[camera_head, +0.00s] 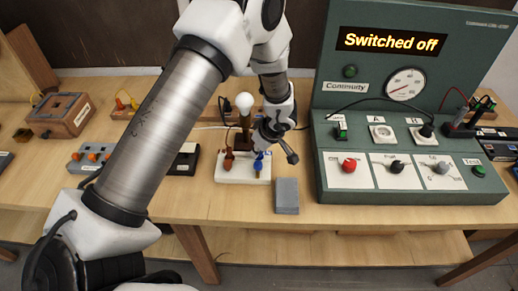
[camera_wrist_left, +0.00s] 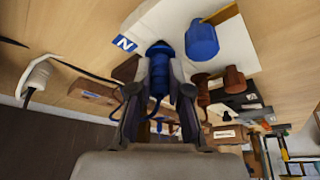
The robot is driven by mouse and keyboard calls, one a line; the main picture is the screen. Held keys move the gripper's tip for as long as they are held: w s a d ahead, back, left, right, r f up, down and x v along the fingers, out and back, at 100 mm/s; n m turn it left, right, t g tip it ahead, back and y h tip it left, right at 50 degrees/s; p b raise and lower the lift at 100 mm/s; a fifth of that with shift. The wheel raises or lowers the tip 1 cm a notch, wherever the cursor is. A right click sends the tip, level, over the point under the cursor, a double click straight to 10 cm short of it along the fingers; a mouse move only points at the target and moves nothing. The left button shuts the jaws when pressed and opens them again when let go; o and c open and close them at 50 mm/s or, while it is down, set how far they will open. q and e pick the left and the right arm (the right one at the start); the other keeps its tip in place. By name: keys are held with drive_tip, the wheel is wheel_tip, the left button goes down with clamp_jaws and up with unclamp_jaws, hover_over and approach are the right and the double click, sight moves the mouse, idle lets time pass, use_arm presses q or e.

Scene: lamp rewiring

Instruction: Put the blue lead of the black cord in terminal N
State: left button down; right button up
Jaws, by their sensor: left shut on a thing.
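The white terminal block (camera_head: 243,180) stands on the table in front of the lamp's bulb (camera_head: 244,103). In the left wrist view a blue N label (camera_wrist_left: 125,44) marks it. My left gripper (camera_wrist_left: 158,88) is shut on the blue lead (camera_wrist_left: 158,92), directly over the block beside the N label. The lead meets or nearly meets a blue part near the label; whether it is seated inside I cannot tell. Another blue post (camera_wrist_left: 202,42) and a brown post (camera_wrist_left: 233,78) stand to the right. My right gripper is out of view.
A grey block (camera_head: 287,195) lies just right of the terminal block. The green test console (camera_head: 410,195) with its "Switched off" display fills the right side. A wooden box (camera_head: 62,113) stands at the left. Bare table lies in front.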

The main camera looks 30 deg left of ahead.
use_arm(q)
drive_tip(key=shift+f, duration=0.55)
idle(0.4)
drive_tip(key=c, duration=1)
unclamp_jaws()
drive_tip(key=shift+c, duration=0.2)
drive_tip(key=shift+r, duration=0.1)
drive_tip(key=v, duration=1.1)
drive_tip(key=shift+d+r, duration=0.2)
drive_tip(key=shift+r, duration=0.2)
drive_tip(key=shift+f, duration=0.1)
